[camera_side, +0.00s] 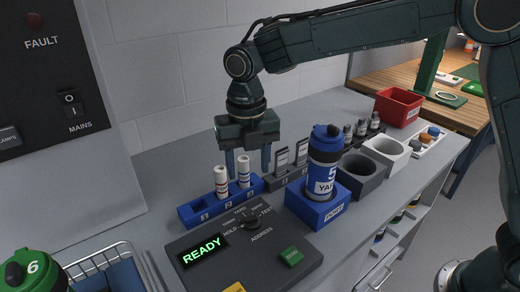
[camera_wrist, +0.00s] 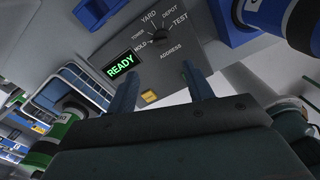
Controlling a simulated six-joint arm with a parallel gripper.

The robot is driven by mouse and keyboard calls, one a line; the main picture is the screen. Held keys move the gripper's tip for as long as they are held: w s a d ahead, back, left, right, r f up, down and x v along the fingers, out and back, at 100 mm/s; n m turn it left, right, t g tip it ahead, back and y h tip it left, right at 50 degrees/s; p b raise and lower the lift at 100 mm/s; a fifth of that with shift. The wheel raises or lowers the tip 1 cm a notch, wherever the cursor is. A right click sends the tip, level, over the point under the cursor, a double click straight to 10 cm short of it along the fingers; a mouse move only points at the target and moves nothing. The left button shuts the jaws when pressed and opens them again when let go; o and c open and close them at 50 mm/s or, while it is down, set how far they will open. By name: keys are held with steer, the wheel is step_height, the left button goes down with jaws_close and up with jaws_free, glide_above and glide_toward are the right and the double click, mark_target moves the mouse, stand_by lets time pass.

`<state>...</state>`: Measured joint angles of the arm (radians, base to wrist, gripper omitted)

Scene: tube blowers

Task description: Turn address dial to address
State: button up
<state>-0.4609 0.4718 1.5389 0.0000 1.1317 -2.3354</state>
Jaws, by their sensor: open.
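The address dial (camera_side: 250,222) is a dark round knob on the grey control panel (camera_side: 205,268), ringed by printed labels including HOLD, TEST and ADDRESS. In the wrist view the dial (camera_wrist: 158,35) lies beyond my fingers, with TOWER, YARD and DEPOT also legible around it. I cannot tell which label its pointer faces. The panel's display (camera_side: 202,251) reads READY in green. My gripper (camera_side: 248,162) points down with its blue fingers apart and empty. It is above and behind the dial, near the tube rack, not touching the dial.
A blue rack (camera_side: 196,217) holds white tubes (camera_side: 221,181). A blue canister (camera_side: 322,170) marked 5 YARD stands in a blue port block (camera_side: 318,212). The panel has a green button (camera_side: 291,256) and a yellow one (camera_side: 235,287). A wire basket (camera_side: 100,268) is at lower left.

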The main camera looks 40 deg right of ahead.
mark_target(250, 217)
steer(key=shift+f, duration=0.1)
step_height(250, 217, down, 14)
steer(key=shift+r, duration=0.2)
stand_by(0.5)
steer(key=c, duration=1)
